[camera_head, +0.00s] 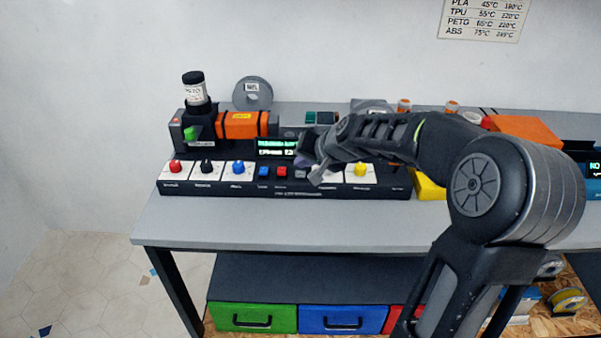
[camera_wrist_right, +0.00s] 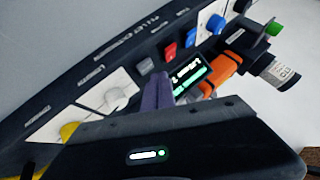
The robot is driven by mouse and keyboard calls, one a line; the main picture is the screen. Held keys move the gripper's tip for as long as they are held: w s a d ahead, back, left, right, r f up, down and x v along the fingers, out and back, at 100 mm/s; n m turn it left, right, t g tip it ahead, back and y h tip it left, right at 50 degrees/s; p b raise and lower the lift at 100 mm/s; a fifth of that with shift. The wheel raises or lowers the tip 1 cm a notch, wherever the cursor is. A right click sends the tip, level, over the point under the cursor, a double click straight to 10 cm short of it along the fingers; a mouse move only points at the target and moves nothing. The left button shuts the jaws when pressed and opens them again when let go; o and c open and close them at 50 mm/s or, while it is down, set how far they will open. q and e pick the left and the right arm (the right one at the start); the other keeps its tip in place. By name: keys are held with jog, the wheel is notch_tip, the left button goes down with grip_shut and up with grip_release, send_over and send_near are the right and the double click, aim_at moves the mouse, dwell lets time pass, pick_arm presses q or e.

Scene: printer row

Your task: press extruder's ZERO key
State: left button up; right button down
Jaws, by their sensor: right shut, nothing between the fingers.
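The extruder's control panel (camera_head: 235,190) is a long dark strip on the table. It carries a blue key (camera_head: 263,171), a red key (camera_head: 282,171) and a grey key (camera_head: 301,174) in a row. In the wrist view the blue key (camera_wrist_right: 190,38), red key (camera_wrist_right: 170,50) and grey key (camera_wrist_right: 145,66) show. Their labels are too small to read, so I cannot tell which is ZERO. My right gripper (camera_head: 308,162) is shut and empty, its fingertips (camera_wrist_right: 158,78) close to the grey key on the display side. I cannot tell whether they touch. My left gripper is out of view.
Left of the keys are a red knob (camera_head: 176,167), black knob (camera_head: 206,167) and blue knob (camera_head: 238,168). Right are a white knob (camera_wrist_right: 116,98) and yellow knob (camera_head: 361,170). The lit display (camera_head: 277,148) and orange motor (camera_head: 243,125) stand behind. The front tabletop is clear.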

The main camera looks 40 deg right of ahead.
aim_at(303, 175)
jog(key=shift+f, duration=0.1)
dwell(0.5)
jog(key=shift+f+b, duration=0.35)
jog(key=shift+b, duration=0.15)
jog(key=shift+f+b, duration=0.35)
jog(key=shift+b, duration=0.05)
dwell(0.4)
jog(key=shift+r, duration=0.15)
jog(key=shift+r+p, duration=0.65)
dwell(0.3)
jog(key=shift+r+p, duration=2.15)
jog(key=shift+r, duration=0.4)
